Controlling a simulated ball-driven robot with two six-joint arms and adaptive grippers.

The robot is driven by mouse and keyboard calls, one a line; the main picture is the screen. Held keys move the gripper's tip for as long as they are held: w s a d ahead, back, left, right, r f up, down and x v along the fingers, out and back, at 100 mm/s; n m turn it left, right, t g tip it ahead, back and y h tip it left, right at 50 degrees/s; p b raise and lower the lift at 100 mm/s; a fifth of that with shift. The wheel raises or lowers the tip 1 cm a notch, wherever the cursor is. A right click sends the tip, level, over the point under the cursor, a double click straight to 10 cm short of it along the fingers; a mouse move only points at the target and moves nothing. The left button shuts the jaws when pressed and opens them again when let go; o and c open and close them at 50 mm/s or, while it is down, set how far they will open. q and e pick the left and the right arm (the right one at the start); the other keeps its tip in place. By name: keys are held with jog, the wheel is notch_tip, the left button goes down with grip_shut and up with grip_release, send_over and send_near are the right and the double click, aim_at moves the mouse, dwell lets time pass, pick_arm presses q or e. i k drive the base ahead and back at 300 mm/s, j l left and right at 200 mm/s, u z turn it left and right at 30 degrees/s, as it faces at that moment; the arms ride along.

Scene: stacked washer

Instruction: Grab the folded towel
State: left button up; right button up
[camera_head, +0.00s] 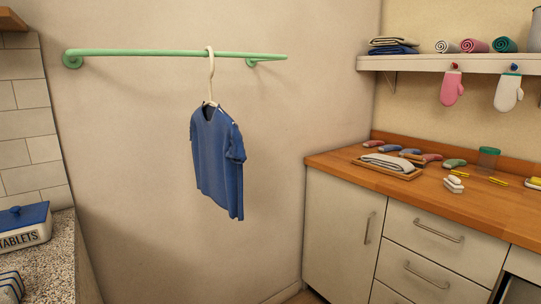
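A white folded towel (387,161) lies in a shallow wooden tray (408,176) on the wooden counter at the right. Another folded stack, a light cloth over a dark blue one (393,49), lies on the white wall shelf (450,65) at the upper right. A dark striped folded cloth (10,287) is partly in view at the lower left edge, on the speckled counter. Neither of my grippers shows in this view.
A blue shirt (216,160) hangs from a green rail (160,53). Rolled towels (475,45) stand on the shelf, with mitts (452,88) below. A tablets box (24,225) stands at left.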

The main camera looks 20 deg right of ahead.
aim_at(400, 165)
jog(key=u, duration=0.4)
jog(key=i+l+u, duration=0.1)
jog(key=u, duration=0.35)
jog(key=l+u, duration=0.1)
jog(key=u, duration=0.3)
jog(key=l+u, duration=0.1)
jog(key=u, duration=0.3)
jog(key=i+l+u, duration=0.1)
jog(key=l+u, duration=0.25)
jog(key=l, duration=0.4)
jog(key=l+u, duration=0.3)
jog(key=l, duration=0.45)
jog(key=l+z, duration=0.45)
jog(key=i+l+z, duration=0.2)
jog(key=l+z, duration=0.2)
